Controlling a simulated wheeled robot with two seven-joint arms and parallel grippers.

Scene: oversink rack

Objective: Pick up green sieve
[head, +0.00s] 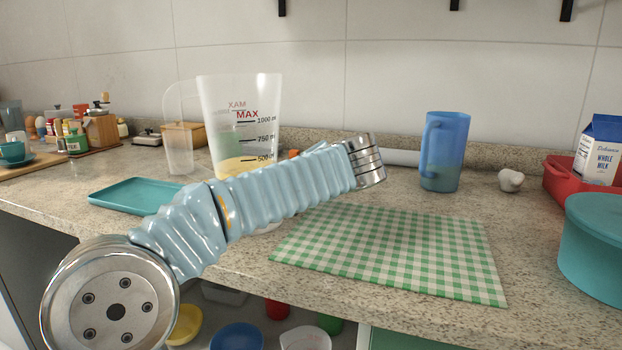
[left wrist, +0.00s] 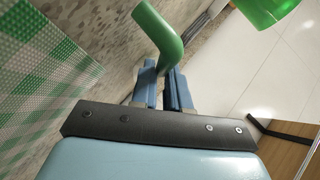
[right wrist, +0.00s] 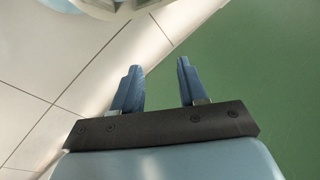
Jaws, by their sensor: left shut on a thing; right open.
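In the left wrist view, my left gripper (left wrist: 162,72) is shut on a green curved handle (left wrist: 163,35), which looks like part of the green sieve. A rounded green piece (left wrist: 265,10) shows at the top right edge of that view; whether it joins the handle is out of frame. In the head view the sieve cannot be clearly made out; my arm crosses the middle and my left gripper is not visible. My right gripper (right wrist: 158,66) is open and empty, with floor tiles and a green panel beyond it.
A clear measuring jug (head: 250,100) stands behind my arm, near a teal tray (head: 125,195). A blue pitcher (head: 446,150) stands behind the green checkered mat (head: 400,245), which is bare. A red tray (head: 562,180), milk carton (head: 600,150) and teal pot (head: 592,250) are at right.

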